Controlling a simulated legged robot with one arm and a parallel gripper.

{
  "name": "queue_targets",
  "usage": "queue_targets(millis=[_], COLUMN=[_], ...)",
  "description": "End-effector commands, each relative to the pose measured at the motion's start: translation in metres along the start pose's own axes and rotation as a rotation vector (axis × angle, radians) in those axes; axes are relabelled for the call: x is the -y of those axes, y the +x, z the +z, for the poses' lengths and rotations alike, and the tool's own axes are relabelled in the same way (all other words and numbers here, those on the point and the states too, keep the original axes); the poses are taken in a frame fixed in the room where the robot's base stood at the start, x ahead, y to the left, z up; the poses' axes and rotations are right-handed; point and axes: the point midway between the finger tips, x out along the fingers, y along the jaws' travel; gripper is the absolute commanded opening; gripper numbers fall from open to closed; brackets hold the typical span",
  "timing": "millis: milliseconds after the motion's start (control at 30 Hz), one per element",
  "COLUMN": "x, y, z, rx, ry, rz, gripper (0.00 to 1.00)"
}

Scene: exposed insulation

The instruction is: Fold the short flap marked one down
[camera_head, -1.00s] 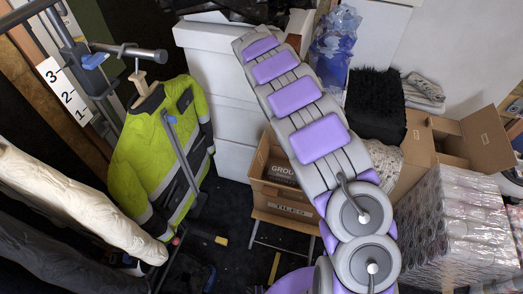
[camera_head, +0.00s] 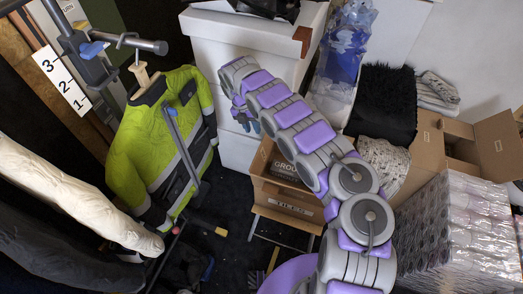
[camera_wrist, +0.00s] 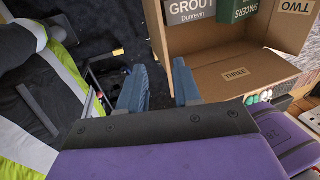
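An open cardboard box (camera_head: 285,204) stands on a small stand in the middle of the head view. A grey GROUT pack (camera_wrist: 197,10) and a green SPACERS pack (camera_wrist: 236,10) are inside. My gripper (camera_wrist: 160,88) is open and empty, its blue-grey fingers apart at the box's left side in the wrist view. In the head view my gripper (camera_head: 246,116) is by the white boxes, up and left of the box.
A yellow-green jacket (camera_head: 160,150) hangs on a rack at left. White boxes (camera_head: 245,50) are stacked behind. A black furry item (camera_head: 382,103), another open carton (camera_head: 450,145) and wrapped rolls (camera_head: 450,225) are at right. Dark floor (camera_head: 230,210) is free left of the box.

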Motion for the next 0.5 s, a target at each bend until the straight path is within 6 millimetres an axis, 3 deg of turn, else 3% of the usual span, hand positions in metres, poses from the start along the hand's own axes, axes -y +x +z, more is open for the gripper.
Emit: queue_targets(millis=[100, 500], x=[0.003, 0.001], y=[0.028, 0.106], z=[0.000, 0.000], rx=[-0.005, -0.003], ry=[0.002, 0.003], rz=[-0.004, -0.002], gripper=[0.33, 0.33])
